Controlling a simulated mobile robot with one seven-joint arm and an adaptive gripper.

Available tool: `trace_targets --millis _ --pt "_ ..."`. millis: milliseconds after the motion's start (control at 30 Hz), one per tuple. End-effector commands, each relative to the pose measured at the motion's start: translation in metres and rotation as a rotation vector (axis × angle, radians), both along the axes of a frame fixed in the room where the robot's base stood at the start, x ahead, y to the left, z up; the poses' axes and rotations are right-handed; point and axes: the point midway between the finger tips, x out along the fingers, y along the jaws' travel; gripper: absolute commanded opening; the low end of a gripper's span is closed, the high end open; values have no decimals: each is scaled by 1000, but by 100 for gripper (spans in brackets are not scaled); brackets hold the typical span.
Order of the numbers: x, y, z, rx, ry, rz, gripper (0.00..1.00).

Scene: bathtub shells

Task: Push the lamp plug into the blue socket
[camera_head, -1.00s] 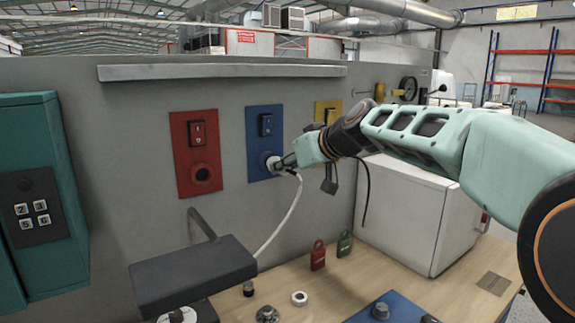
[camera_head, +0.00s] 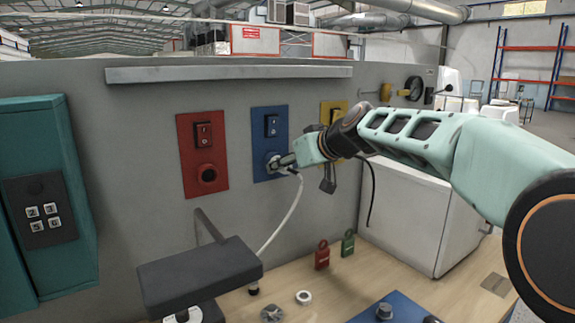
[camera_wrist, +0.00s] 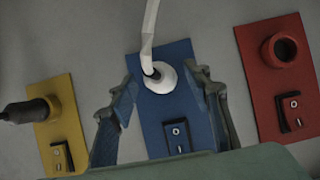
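The blue socket panel (camera_head: 269,124) is on the grey wall, with a black rocker switch above its outlet. The white lamp plug (camera_wrist: 160,78) is at the outlet, covering it; I cannot tell how deeply it sits. Its white cable (camera_head: 288,218) hangs down toward the lamp. My gripper (camera_head: 284,161) is right at the plug in the head view. In the wrist view, its two fingers (camera_wrist: 163,84) stand open on either side of the plug, with gaps visible. The dark lamp (camera_head: 200,275) stands on the bench at the lower left.
A red socket panel (camera_head: 203,153) is left of the blue one and a yellow panel (camera_wrist: 56,126) is on its other side. The yellow outlet holds a dark plug (camera_wrist: 24,111). A white box (camera_head: 412,210) stands under my arm. Red (camera_head: 322,255) and green (camera_head: 348,243) padlocks stand on the bench.

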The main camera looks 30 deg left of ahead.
Motion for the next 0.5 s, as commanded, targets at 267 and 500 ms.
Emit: trace_targets --millis 267,500 --pt "-1 -3 1 0 1 0 45" --pt "-15 -32 19 -1 -2 -4 45"
